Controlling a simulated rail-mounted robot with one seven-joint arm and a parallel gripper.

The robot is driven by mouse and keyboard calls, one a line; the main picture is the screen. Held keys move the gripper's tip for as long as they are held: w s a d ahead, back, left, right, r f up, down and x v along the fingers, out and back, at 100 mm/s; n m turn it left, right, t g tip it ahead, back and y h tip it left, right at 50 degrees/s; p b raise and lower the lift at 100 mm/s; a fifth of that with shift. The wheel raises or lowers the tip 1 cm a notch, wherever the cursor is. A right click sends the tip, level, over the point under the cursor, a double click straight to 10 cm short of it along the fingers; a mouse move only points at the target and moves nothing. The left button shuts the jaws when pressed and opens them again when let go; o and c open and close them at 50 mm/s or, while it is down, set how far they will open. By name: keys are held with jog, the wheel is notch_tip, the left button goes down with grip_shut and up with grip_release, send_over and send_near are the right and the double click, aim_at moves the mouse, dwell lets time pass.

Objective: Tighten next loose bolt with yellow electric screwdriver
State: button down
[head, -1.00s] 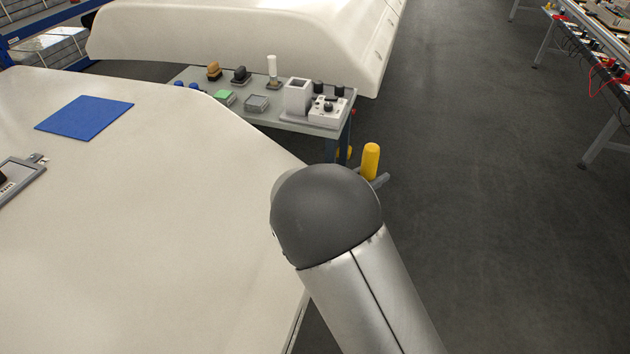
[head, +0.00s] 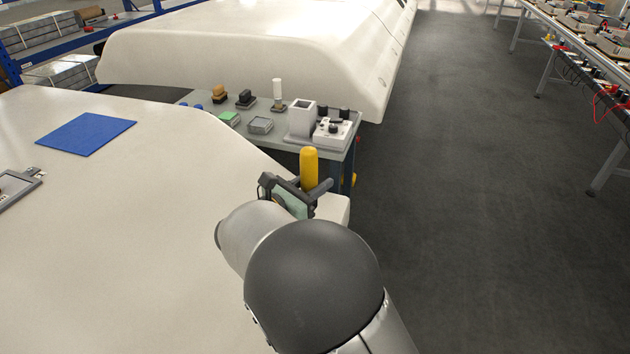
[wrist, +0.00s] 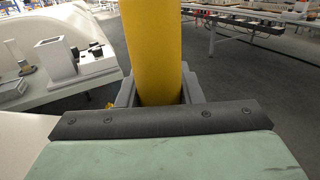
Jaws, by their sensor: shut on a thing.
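The yellow electric screwdriver (head: 309,170) stands upright in my gripper (head: 312,191), in front of the small grey table's right end. In the wrist view the yellow screwdriver body (wrist: 154,50) rises between the grey jaws, which are shut on it. Its lower end is hidden behind the dark bar and green plate of my wrist. No bolt can be made out in either view.
A large cream panel (head: 120,240) fills the left, with a blue mat (head: 87,134) on it. A grey tool table (head: 270,138) carries a white box holder (head: 301,120) and several small tools. Another cream body stands behind it.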

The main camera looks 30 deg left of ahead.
jog(key=shift+f+b, duration=1.3)
jog(key=shift+f, duration=1.25)
jog(key=shift+p, duration=0.35)
jog(key=shift+f, duration=1.1)
dwell(1.7)
jog(key=shift+r+p, duration=2.1)
jog(key=shift+r, duration=1)
